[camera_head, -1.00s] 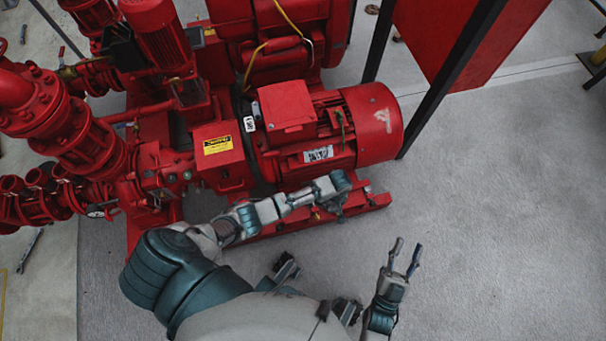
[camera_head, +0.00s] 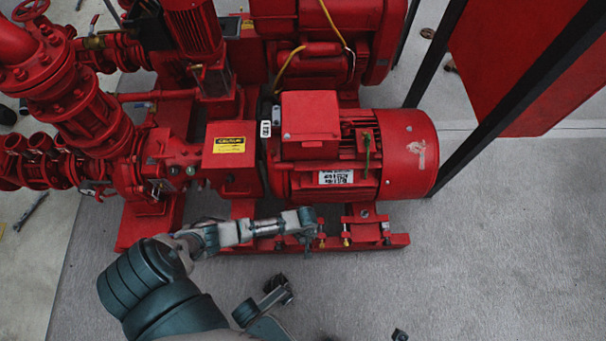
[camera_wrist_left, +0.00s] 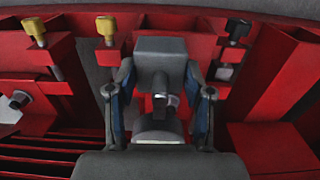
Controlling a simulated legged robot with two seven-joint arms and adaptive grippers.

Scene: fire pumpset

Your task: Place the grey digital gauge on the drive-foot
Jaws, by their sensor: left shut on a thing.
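My left gripper (camera_head: 308,232) is low in front of the red motor (camera_head: 345,155), over the red base rail. In the left wrist view my left gripper (camera_wrist_left: 160,95) has its two fingers closed on either side of a grey boxy thing (camera_wrist_left: 160,50), which looks like the grey digital gauge. In the head view the gauge is too small to make out. Red feet (camera_head: 364,218) join the motor to the base; I cannot tell which is the drive-foot. Whether the gauge touches the red metal below is unclear.
Yellow-topped fittings (camera_wrist_left: 105,30) stand along the red rail in the left wrist view, with a dark-topped one (camera_wrist_left: 238,30) at right. Red upright plates (camera_wrist_left: 275,70) flank the gripper. Grey floor (camera_head: 480,270) is open right of the base.

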